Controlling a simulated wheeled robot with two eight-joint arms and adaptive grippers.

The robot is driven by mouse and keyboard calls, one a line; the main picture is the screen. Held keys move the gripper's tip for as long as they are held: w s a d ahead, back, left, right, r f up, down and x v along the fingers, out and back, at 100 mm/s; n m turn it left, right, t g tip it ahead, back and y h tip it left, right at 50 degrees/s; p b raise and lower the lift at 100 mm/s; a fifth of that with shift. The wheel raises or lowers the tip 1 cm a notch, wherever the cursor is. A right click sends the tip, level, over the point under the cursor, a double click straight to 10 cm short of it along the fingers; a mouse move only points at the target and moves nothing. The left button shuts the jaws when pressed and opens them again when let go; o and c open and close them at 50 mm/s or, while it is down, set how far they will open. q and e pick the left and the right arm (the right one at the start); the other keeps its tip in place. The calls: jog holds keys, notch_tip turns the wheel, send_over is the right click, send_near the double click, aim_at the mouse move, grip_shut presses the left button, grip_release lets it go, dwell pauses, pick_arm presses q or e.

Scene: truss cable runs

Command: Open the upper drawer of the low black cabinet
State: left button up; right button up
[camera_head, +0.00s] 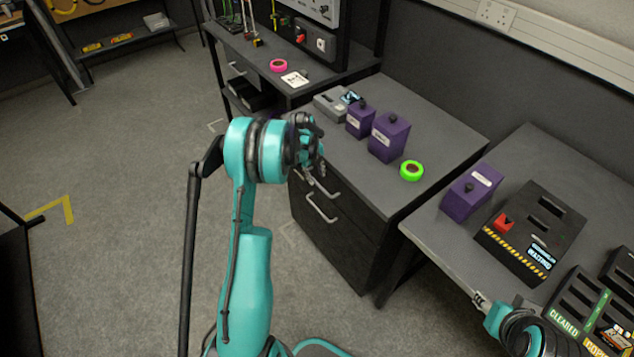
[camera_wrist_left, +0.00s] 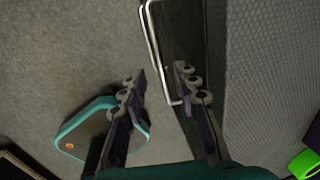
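The low black cabinet (camera_head: 345,235) stands in the middle of the head view, with a grey top. Its front has an upper drawer handle (camera_head: 322,187) and a lower handle (camera_head: 320,208), both pale bars. The drawers look shut, though my arm hides part of the upper front. My left gripper (camera_head: 316,168) is at the cabinet's upper front edge. In the left wrist view my left gripper (camera_wrist_left: 160,82) is open, with a bar handle (camera_wrist_left: 153,40) running between its fingers; I cannot tell whether they touch it. My right gripper (camera_head: 479,299) is low at right, its fingers unclear.
On the cabinet top are purple boxes (camera_head: 388,137), a green tape roll (camera_head: 411,171) and a grey device (camera_head: 330,105). A table at right holds another purple box (camera_head: 470,193) and a black panel (camera_head: 530,232). The floor (camera_head: 130,200) before the cabinet is clear.

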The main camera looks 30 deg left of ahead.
aim_at(318, 183)
pick_arm(q)
jog(key=shift+w+d+f+b, duration=0.1)
jog(key=shift+w+f+b, duration=0.15)
jog(key=shift+f, duration=0.7)
jog(key=shift+w+f+b, duration=0.1)
jog(key=shift+f+b, duration=0.2)
jog(key=shift+f, duration=0.65)
grip_shut()
